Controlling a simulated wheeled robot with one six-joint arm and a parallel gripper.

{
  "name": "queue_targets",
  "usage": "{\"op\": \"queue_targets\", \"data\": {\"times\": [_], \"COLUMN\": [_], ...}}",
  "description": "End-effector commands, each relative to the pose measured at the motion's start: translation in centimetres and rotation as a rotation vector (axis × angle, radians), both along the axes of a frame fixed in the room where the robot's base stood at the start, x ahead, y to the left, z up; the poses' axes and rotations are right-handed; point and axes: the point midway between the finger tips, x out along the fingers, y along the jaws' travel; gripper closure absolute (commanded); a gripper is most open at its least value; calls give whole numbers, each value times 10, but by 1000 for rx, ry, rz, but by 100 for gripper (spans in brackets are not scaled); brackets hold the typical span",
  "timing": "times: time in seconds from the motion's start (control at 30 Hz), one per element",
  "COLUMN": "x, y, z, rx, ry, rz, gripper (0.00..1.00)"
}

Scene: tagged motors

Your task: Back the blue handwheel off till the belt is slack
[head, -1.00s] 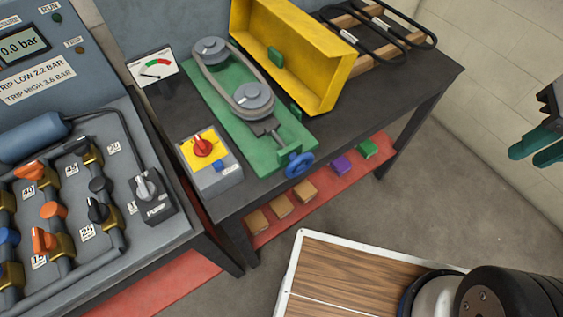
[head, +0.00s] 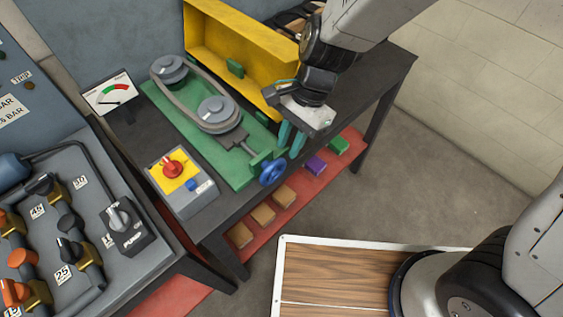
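The blue handwheel (head: 271,173) sits at the front end of the green belt-drive base (head: 236,173), on a screw in a green block. The dark belt (head: 186,101) loops around two grey pulleys, the rear one (head: 170,69) and the front one (head: 216,110). I cannot tell its tension from its shape. A dial gauge (head: 109,92) with a green and red arc stands behind left; its reading is too small to tell. My gripper (head: 290,150) has teal fingers, apart and empty, pointing down just above and right of the handwheel.
A yellow guard (head: 237,55) stands behind the drive, close to my arm. A box with a red knob on yellow (head: 174,168) and a blue button is left of the handwheel. A red lower shelf (head: 253,238) holds several coloured blocks. A valve panel is at left.

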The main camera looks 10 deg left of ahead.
Motion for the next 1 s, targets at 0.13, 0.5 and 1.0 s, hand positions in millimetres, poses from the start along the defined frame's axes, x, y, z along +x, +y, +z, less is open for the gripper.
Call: {"op": "queue_targets", "data": {"times": [0.13,0.5,1.0], "x": [-8,-20,-20], "y": [5,16,16], "z": [-22,-62,-63], "rx": [-3,-1,0], "ry": [4,0,-2], "rz": [2,3,3], "gripper": [77,77,100]}}
